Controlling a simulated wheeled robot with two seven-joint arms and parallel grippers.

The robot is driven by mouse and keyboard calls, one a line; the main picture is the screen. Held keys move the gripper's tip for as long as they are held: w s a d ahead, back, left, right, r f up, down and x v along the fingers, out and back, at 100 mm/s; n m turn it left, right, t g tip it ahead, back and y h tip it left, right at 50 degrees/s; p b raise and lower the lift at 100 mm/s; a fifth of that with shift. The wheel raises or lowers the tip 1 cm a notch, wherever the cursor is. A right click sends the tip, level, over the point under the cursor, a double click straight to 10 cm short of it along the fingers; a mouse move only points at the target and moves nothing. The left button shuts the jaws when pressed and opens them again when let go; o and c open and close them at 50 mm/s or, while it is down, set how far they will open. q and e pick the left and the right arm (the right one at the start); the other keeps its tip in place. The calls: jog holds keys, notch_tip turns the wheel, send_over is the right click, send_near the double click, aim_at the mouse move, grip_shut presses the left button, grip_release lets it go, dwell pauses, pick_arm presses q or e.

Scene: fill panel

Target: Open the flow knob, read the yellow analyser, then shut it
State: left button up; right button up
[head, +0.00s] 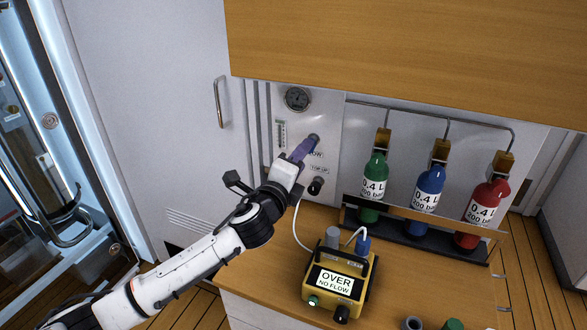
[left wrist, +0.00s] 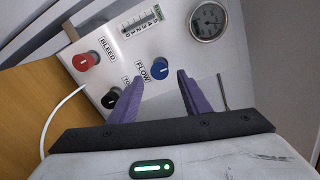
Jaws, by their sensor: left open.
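My left gripper (head: 306,145) reaches to the panel from the left and hides most of the knob in the head view. Its purple fingers (left wrist: 160,76) are open, one to each side of the knob in the picture; I cannot tell whether they touch it. The yellow analyser (head: 361,290) stands on the wooden counter, its display reading "OVER NO FLOW", with a green light at its front. My right gripper is not in view.
The panel also has a red BLEED knob (left wrist: 88,60), a black knob (left wrist: 111,98), a round gauge (head: 297,99) and a flow scale (head: 281,135). Green (head: 375,170), blue (head: 430,188) and red (head: 487,207) bottles stand in a rack at right. A white hose runs to the analyser.

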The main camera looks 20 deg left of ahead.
pick_arm(q)
jog(key=s, duration=0.5)
jog(key=shift+s+r, duration=0.2)
jog(key=shift+s, duration=0.05)
jog(key=shift+f, duration=0.1)
